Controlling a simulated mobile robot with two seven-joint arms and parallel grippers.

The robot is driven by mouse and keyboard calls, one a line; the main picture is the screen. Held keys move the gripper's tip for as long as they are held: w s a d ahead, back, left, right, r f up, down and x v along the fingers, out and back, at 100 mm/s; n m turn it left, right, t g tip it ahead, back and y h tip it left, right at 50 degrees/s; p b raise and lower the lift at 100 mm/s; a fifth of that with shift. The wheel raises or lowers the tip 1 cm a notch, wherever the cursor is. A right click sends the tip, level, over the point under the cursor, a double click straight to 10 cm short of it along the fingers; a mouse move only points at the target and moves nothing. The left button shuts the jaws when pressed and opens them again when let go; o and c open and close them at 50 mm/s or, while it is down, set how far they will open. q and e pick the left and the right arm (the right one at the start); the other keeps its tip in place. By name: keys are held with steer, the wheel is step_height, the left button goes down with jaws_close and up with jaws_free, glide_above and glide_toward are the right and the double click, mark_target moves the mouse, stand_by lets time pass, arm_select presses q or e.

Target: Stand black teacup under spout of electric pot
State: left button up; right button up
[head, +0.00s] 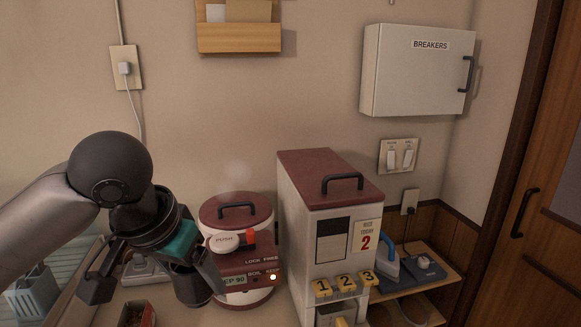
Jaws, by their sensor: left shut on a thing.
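My left gripper (204,272) reaches down from the left, just left of the electric pot (248,288). It is shut on a dark, round-sided thing, which looks like the black teacup (190,287). The cup is close to the pot's front left side, slightly below the white spout head marked PUSH (224,241). The gripper covers part of the cup, so I cannot tell whether its base touches the counter or whether it is right under the spout. The pot has a dark red lid with a black handle and a lit orange lamp. My right gripper is not in view.
A tall cream rice dispenser (297,240) with a red top stands right of the pot. A small red box (136,314) lies at the front left, and a grey-green rack (35,290) is at the far left. A shelf (437,285) holds a blue iron (386,262).

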mark_target(192, 305)
arm_select(q)
steer(key=shift+s+a+r+b, duration=0.15)
steer(key=shift+s+a+r, duration=0.2)
steer(key=shift+r, duration=0.15)
steer(key=shift+s+a+r+b, duration=0.15)
steer(key=shift+s+a+r, duration=0.1)
steer(key=shift+a+r, duration=0.15)
steer(key=f+n, duration=0.1)
steer(key=f, duration=0.1)
steer(key=w+f+n, duration=0.1)
steer(key=f, duration=0.2)
steer(key=f+n+y, duration=0.1)
steer(key=f, duration=0.2)
steer(key=shift+w+f, duration=0.2)
steer(key=shift+w, duration=0.15)
